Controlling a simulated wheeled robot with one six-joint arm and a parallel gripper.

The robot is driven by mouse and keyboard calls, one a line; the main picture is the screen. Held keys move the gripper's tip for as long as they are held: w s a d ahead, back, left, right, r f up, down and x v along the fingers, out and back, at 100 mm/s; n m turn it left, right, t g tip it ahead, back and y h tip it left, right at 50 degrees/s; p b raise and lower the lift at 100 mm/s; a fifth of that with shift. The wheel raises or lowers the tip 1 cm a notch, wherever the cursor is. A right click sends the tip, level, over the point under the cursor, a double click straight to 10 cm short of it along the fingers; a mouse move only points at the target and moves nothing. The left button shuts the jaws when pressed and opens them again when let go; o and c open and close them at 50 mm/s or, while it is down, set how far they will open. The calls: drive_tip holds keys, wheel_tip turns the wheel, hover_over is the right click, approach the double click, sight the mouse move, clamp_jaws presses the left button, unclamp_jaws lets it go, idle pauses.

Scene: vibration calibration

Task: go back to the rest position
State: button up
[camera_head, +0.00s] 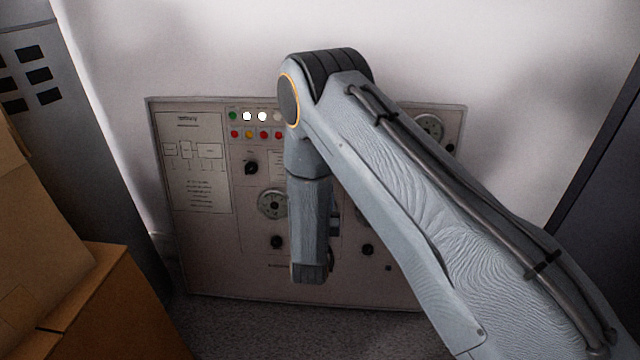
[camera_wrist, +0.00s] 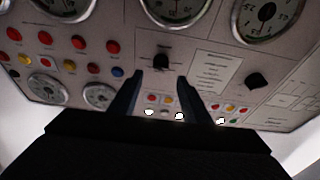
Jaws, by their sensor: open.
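My gripper shows in the wrist view (camera_wrist: 160,90) as two dark fingers standing apart with nothing between them. Its fingertips point toward a control panel (camera_wrist: 225,15) with dials, knobs and coloured buttons; a black knob (camera_wrist: 161,62) appears just beyond the gap between the fingers. I cannot tell the distance to the panel. In the head view the panel (camera_head: 200,250) stands against the white wall, and my arm covers its middle and upper right. My fingers are hidden there behind my arm's links.
Stacked cardboard boxes (camera_head: 115,310) stand at the lower left, beside a grey cabinet (camera_head: 85,150) with dark slots. A dark cabinet (camera_head: 605,180) stands at the right edge. Grey floor (camera_head: 240,330) shows in front of the panel.

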drive_tip(key=shift+s, duration=0.65)
wheel_tip(320, 180, up, 6)
drive_tip(key=w+g+y, duration=0.2)
drive_tip(key=g, duration=0.3)
drive_tip(key=s+r+n+g+y, duration=0.1)
drive_tip(key=s+r+g, duration=0.35)
drive_tip(key=s, duration=0.25)
drive_tip(key=s+d+r+n+g+h, duration=0.1)
drive_tip(key=s+d+r+g, duration=0.3)
drive_tip(key=s, duration=0.7)
drive_tip(key=s+d+r+g, duration=0.2)
drive_tip(key=s+d, duration=0.4)
drive_tip(key=s, duration=0.5)
drive_tip(key=s+d+r+n+g+h, duration=0.1)
drive_tip(key=s+d+r+g, duration=0.3)
drive_tip(key=s, duration=0.7)
drive_tip(key=d+r+m+p, duration=0.2)
drive_tip(key=d+r+p, duration=0.6)
drive_tip(key=p, duration=0.9)
drive_tip(key=shift+w+d+r+m+t, duration=0.2)
drive_tip(key=shift+d+m+t, duration=0.2)
drive_tip(key=shift+d, duration=0.3)
